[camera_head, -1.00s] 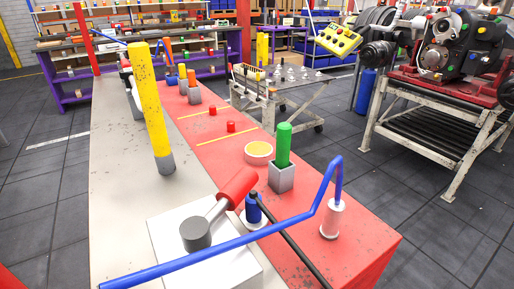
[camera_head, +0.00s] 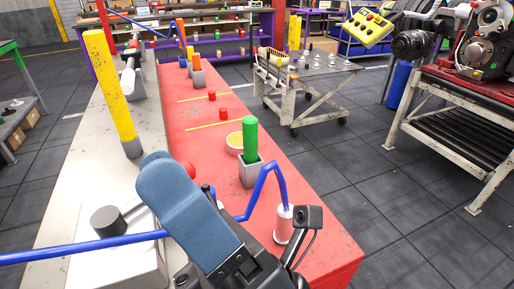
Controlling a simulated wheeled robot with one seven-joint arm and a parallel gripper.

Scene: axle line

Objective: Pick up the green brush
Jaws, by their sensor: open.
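The green brush (camera_head: 250,140) shows as an upright green cylinder standing in a grey square holder (camera_head: 251,172) on the red bench top. Its lower end is hidden inside the holder. My gripper (camera_head: 167,182) reaches in from the bottom of the view, with its blue-grey finger pad toward the upper left. It is open and apart from the brush, to the left of it and nearer to me.
A bent blue rod (camera_head: 262,185) rises from a white holder (camera_head: 284,226) just in front of the brush. A round yellow-topped tub (camera_head: 235,141) stands behind it. A yellow post (camera_head: 108,85) stands at left. A metal cart (camera_head: 305,80) stands beyond the bench.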

